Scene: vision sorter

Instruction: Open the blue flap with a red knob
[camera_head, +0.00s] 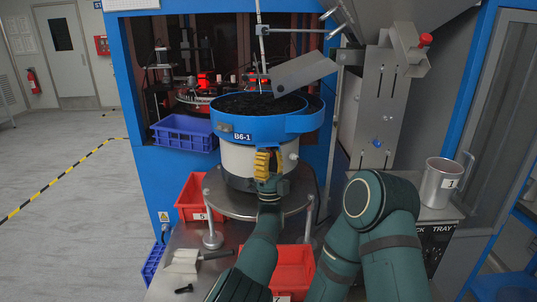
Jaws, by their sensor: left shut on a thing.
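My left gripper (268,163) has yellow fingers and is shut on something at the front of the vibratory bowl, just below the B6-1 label. Its fingers and wrist hide what they hold. The bowl has a blue rim (285,124) and a pale lower body (238,158), and dark parts lie inside it. I cannot make out a blue flap with a red knob; it may be behind my left gripper. A red knob (425,40) shows on the grey metal chute at upper right, with no blue flap visible beside it. My right gripper is not in view; only the right arm shows.
A round metal stand (216,195) carries the bowl. Red bins stand at its left (188,198) and front (292,268). A blue crate (184,132) is at left. A metal cup (437,183) marked 1 stands at right. A scoop (186,258) lies at lower left.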

